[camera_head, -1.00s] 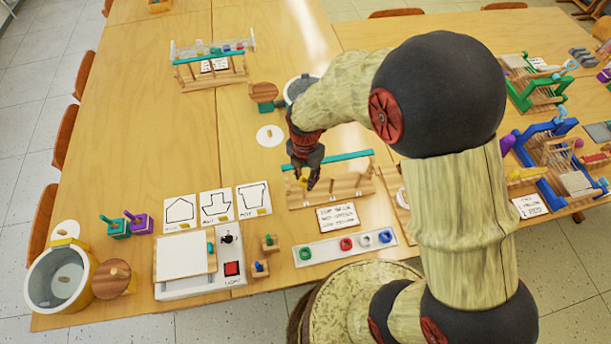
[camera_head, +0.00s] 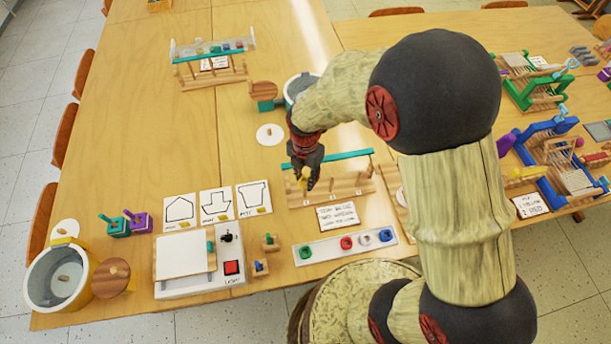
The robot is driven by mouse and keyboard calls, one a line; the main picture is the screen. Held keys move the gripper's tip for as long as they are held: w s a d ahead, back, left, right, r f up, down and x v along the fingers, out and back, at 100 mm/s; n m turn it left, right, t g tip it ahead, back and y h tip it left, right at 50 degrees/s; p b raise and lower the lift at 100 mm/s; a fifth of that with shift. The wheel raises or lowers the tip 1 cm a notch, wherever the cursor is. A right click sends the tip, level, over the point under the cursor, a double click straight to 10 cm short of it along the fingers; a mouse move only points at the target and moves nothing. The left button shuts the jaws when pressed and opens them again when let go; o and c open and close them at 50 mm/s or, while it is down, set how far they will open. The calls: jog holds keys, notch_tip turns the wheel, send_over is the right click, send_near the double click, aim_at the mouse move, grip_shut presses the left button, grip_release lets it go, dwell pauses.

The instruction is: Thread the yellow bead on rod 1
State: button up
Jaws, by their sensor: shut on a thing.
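My gripper (camera_head: 305,178) points down and is shut on the small yellow bead (camera_head: 305,173). It is over the left part of a wooden rod stand (camera_head: 340,190) with a teal bar (camera_head: 345,156) along its back. Several rods stand up from the stand. The gripper hides the leftmost part of the stand, and I cannot tell whether the bead is around a rod or only above or in front of it. Numbers on the stand are too small to read.
A white tray (camera_head: 325,250) with green, red, white and blue rings lies in front of the stand. A lettered card (camera_head: 338,216) lies between them. A white box with a red button (camera_head: 232,268) is at the left front. A second rod stand (camera_head: 213,82) is farther back.

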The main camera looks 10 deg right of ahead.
dwell(0.4)
jog(key=o, duration=0.8)
jog(key=shift+o, duration=0.2)
notch_tip(320, 180, up, 12)
dwell(0.9)
